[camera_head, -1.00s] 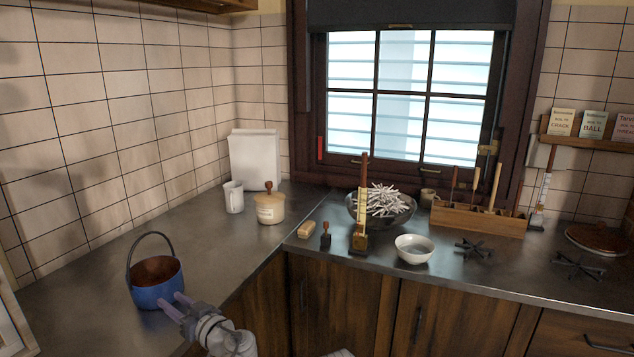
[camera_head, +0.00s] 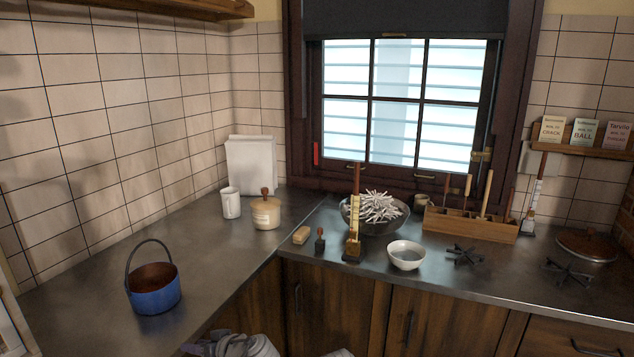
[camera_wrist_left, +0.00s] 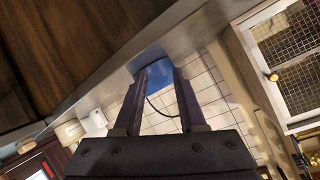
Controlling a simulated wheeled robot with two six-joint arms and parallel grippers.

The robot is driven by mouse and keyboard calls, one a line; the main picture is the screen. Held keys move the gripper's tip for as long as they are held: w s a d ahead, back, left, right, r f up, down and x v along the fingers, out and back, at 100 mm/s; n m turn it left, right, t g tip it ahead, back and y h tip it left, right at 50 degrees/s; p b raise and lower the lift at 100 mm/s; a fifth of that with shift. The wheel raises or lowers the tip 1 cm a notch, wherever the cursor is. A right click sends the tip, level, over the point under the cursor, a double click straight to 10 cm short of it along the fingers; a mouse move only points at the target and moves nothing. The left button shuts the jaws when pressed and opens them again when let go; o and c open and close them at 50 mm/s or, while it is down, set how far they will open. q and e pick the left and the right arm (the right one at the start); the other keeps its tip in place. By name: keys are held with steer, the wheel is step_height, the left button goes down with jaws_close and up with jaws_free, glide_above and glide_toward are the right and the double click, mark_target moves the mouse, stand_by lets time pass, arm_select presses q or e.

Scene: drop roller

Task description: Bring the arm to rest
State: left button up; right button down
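My left gripper (camera_head: 190,349) is at the bottom edge of the head view, low in front of the counter and mostly cut off. In the left wrist view its two dark fingers (camera_wrist_left: 159,74) stand apart with nothing held between them. A blue pot (camera_head: 154,290) with a raised dark handle stands upright on the left counter, apart from the gripper. Part of the blue pot also shows beyond the fingertips in the left wrist view (camera_wrist_left: 155,73). My right gripper does not show.
The counter (camera_head: 215,262) is clear between the pot and the lidded tan jar (camera_head: 266,213). A white mug (camera_head: 231,203) stands at the back. A white bowl (camera_head: 406,255), a dark bowl of white sticks (camera_head: 391,222) and a wooden rack (camera_head: 470,223) stand right of the corner.

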arm_select(q)
steer(key=s+d+f+m+g+h+p, duration=0.2)
steer(key=s+d+m+h, duration=0.3)
steer(key=d, duration=0.6)
steer(key=s+d+f+m+g+h+p, duration=0.3)
steer(key=s+d+m+g+h+p, duration=0.1)
steer(key=s+d, duration=0.4)
steer(key=d+m, duration=0.1)
steer(key=d, duration=0.1)
steer(key=shift+s+d+g+h, duration=0.35)
steer(key=shift+g+h, duration=0.05)
